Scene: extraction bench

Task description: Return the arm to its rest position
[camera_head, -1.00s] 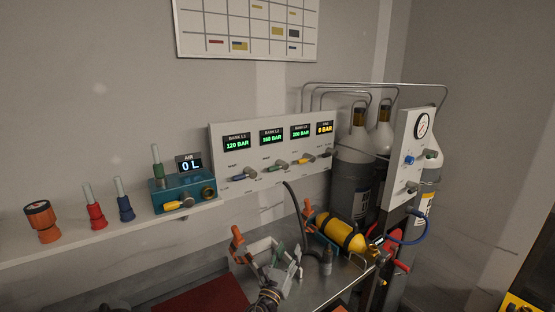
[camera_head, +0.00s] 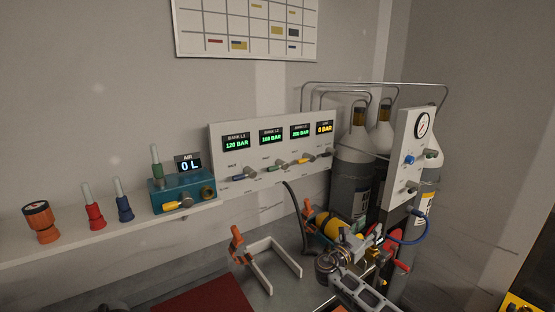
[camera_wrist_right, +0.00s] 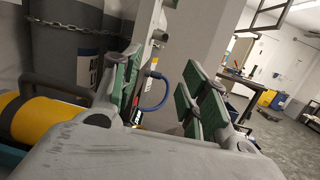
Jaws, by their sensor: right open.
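My right gripper (camera_head: 366,240) is in front of the yellow cylinder (camera_head: 326,223), over the right part of the bench, and partly covers the cylinder. My right arm comes in from the lower right. In the right wrist view the two green-padded fingers (camera_wrist_right: 163,92) stand apart with nothing between them. The yellow cylinder (camera_wrist_right: 35,120) shows there at the left, beyond the gripper. My left gripper is not in view.
A white U-shaped bracket (camera_head: 290,258) and an orange-handled clamp (camera_head: 238,244) are left of the gripper. Grey gas cylinders (camera_head: 352,170) and a gauge panel (camera_head: 404,165) stand behind it. A blue hose (camera_head: 408,240) and red handle (camera_head: 401,266) are close on the right.

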